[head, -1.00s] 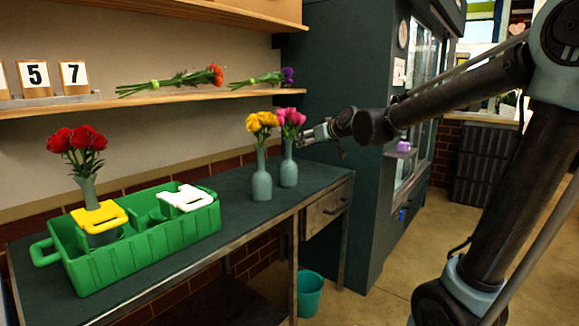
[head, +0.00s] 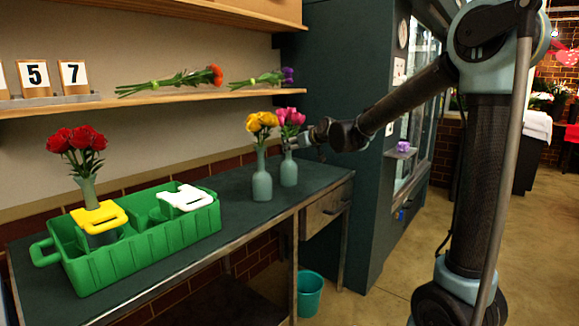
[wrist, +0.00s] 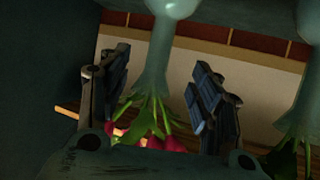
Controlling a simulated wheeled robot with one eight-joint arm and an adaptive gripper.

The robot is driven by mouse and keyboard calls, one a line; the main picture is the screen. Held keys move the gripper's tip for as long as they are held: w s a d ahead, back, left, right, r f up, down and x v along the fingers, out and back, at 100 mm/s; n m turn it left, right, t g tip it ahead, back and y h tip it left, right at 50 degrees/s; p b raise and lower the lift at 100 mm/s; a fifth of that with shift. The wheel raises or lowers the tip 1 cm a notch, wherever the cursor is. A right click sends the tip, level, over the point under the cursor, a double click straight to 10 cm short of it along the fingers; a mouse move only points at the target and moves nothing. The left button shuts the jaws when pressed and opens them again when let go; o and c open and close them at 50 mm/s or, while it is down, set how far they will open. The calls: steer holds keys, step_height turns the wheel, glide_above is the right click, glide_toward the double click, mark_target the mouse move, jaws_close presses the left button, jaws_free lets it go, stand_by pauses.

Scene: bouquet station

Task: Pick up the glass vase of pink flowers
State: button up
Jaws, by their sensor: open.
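The glass vase of pink flowers (head: 289,172) stands upright at the right end of the dark counter, beside the vase of yellow flowers. My gripper (head: 297,143) is at its neck, just below the pink blooms, reaching in from the right. In the upside-down wrist view, my open gripper (wrist: 160,97) has one finger on each side of the vase neck (wrist: 157,55). Gaps show between the neck and both fingers. Green stems and pink petals show low in that view, partly hidden by the gripper body.
The vase of yellow flowers (head: 262,178) stands close on the left; a neighbouring vase also shows at the wrist view's right edge (wrist: 312,85). A green crate (head: 150,250) and a vase of red flowers (head: 88,188) are farther left. A dark cabinet (head: 345,100) stands right.

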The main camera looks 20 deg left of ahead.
steer(key=shift+w+x, duration=0.25)
steer(key=shift+x, duration=2.7)
steer(key=shift+d+r, duration=0.1)
steer(key=shift+r, duration=0.1)
